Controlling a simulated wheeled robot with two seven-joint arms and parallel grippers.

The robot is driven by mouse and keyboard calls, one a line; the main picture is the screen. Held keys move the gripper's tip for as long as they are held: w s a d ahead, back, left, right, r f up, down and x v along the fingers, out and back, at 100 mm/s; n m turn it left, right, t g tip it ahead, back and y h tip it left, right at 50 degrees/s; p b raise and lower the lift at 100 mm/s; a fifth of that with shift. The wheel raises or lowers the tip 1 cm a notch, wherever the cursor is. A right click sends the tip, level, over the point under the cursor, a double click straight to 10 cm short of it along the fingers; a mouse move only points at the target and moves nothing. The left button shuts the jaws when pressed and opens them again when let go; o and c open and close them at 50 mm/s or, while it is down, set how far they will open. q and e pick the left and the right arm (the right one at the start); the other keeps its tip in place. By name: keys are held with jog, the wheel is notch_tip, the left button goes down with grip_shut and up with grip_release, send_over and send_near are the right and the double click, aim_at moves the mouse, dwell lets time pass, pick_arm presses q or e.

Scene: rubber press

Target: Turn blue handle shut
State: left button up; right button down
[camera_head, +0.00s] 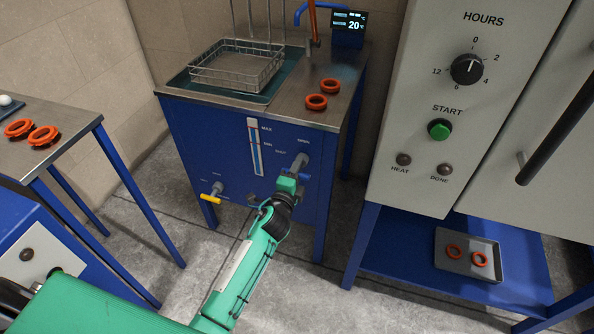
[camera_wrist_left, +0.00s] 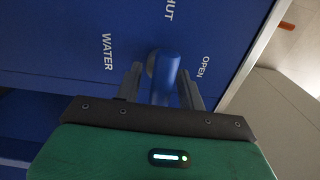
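The blue handle (camera_wrist_left: 166,78) sits on the blue cabinet front (camera_wrist_left: 65,45), beside the printed words WATER, SHUT and OPEN. In the head view only a small blue part of the handle (camera_head: 305,177) shows past my gripper, below a grey fitting (camera_head: 300,160). My left gripper (camera_head: 292,182) is at the handle. In the left wrist view its two fingers (camera_wrist_left: 164,90) stand apart, one on each side of the handle. A narrow gap shows on the left side; whether the right finger touches is unclear. My right gripper is out of view.
A yellow handle (camera_head: 210,198) is lower left on the cabinet. A wire basket (camera_head: 237,65) and orange rings (camera_head: 316,102) are on top. A grey oven (camera_head: 440,90) stands right, above a tray (camera_head: 468,257) of rings. A side table (camera_head: 60,140) stands left.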

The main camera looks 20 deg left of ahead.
pick_arm(q)
jog(key=shift+s, duration=0.1)
jog(key=s, duration=1.3)
jog(key=shift+s+a, duration=0.25)
jog(key=shift+s, duration=0.05)
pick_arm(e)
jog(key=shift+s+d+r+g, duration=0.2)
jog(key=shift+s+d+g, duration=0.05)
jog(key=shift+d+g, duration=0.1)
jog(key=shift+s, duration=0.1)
